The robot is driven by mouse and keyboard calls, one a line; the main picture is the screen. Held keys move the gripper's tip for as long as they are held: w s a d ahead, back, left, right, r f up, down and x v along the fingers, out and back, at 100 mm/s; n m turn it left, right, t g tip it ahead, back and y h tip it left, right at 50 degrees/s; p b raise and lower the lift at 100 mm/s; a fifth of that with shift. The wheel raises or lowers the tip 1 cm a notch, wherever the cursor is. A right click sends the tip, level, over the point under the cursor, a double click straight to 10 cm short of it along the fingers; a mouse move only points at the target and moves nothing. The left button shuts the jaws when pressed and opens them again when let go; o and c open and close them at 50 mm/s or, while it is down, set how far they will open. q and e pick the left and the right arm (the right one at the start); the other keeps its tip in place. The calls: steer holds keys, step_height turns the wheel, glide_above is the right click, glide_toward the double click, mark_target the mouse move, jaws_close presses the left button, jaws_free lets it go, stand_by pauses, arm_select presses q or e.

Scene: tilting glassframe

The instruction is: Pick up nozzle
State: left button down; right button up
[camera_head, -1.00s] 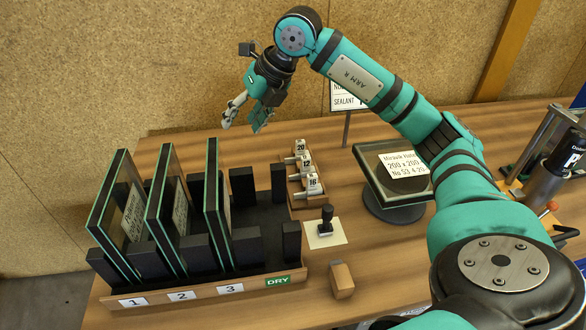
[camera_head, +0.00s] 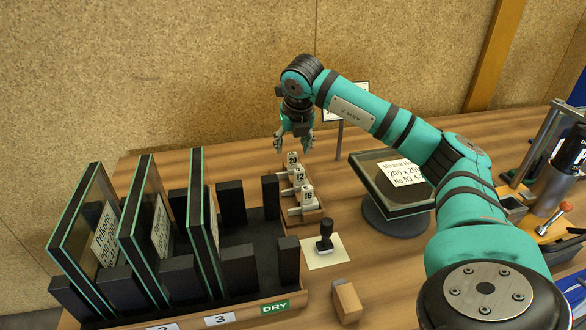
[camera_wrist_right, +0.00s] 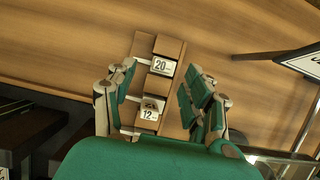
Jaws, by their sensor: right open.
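The white nozzles sit in a small wooden rack with tags 20, 12 and 16; their pale stems stick out to the left in the head view. The 20 nozzle (camera_head: 292,158) is farthest back, the 12 nozzle (camera_head: 299,174) in the middle, the 16 nozzle (camera_head: 306,195) in front. My right gripper (camera_head: 293,143) is open and empty, pointing down above the rack's far end. In the right wrist view, the 20 tag (camera_wrist_right: 161,66) and 12 tag (camera_wrist_right: 149,113) show between its spread fingers; the 16 tag is hidden there. My left gripper is not in view.
Glass panes (camera_head: 155,226) stand in a black slotted rack left of the nozzles. A black-handled stamp (camera_head: 325,240) and a wooden block (camera_head: 346,301) stand in front. A framed pane (camera_head: 372,172) on a round stand is to the right, with a sign (camera_head: 357,88) behind.

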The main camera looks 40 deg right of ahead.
mark_target(293, 154)
steer(key=shift+p+x, duration=0.45)
steer(key=shift+x, duration=2.45)
steer(key=shift+s+d, duration=0.1)
steer(key=shift+s, duration=0.1)
jaws_close()
